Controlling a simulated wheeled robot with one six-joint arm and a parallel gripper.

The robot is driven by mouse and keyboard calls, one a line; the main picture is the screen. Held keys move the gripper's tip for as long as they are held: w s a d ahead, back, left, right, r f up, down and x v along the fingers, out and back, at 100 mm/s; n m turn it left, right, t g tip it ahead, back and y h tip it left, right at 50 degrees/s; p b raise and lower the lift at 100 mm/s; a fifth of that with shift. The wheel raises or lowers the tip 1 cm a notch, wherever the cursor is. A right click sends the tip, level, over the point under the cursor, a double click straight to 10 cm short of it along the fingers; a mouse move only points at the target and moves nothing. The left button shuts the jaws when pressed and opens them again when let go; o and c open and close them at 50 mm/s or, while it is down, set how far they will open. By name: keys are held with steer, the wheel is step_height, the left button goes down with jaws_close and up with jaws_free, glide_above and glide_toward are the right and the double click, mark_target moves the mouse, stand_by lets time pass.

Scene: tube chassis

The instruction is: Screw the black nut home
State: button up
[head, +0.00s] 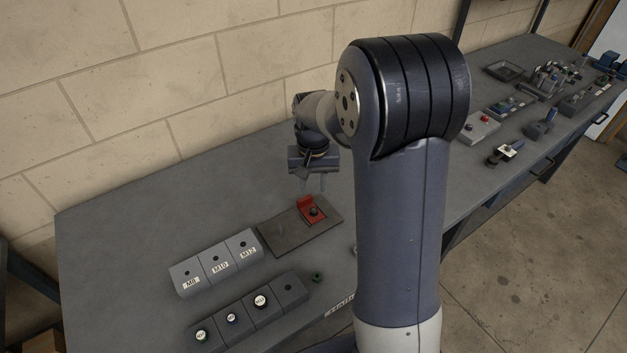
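A small black nut-like piece (314,211) sits on a red bracket (306,204), which rests on a dark plate (285,240) on the bench. Its thread and how far it is seated are too small to tell. My gripper (314,188) points down just above the bracket. Its two fingers are apart, with nothing visible between them. Another small dark round piece (317,277) lies on the bench in front of the plate.
Grey blocks labelled M8 (190,281), M10 and M12 stand left of the plate. A front row of blocks (260,308) holds round labelled pieces. The wall is behind. Tools and fixtures (550,80) fill the far right bench. My arm hides the bench middle.

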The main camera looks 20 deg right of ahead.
mark_target(314, 209)
steer(key=shift+s+f+p, duration=0.2)
steer(key=shift+f+p, duration=0.45)
steer(key=shift+f, duration=0.1)
step_height(314, 209, down, 7)
steer(key=b, duration=0.5)
steer(key=n, duration=0.6)
steer(key=shift+n+b, duration=0.3)
steer(key=n, duration=1.1)
steer(key=shift+n, duration=0.3)
steer(key=n, duration=0.5)
steer(key=shift+n+b, duration=0.3)
steer(key=shift+n, duration=0.1)
steer(key=shift+c, duration=0.5)
jaws_close()
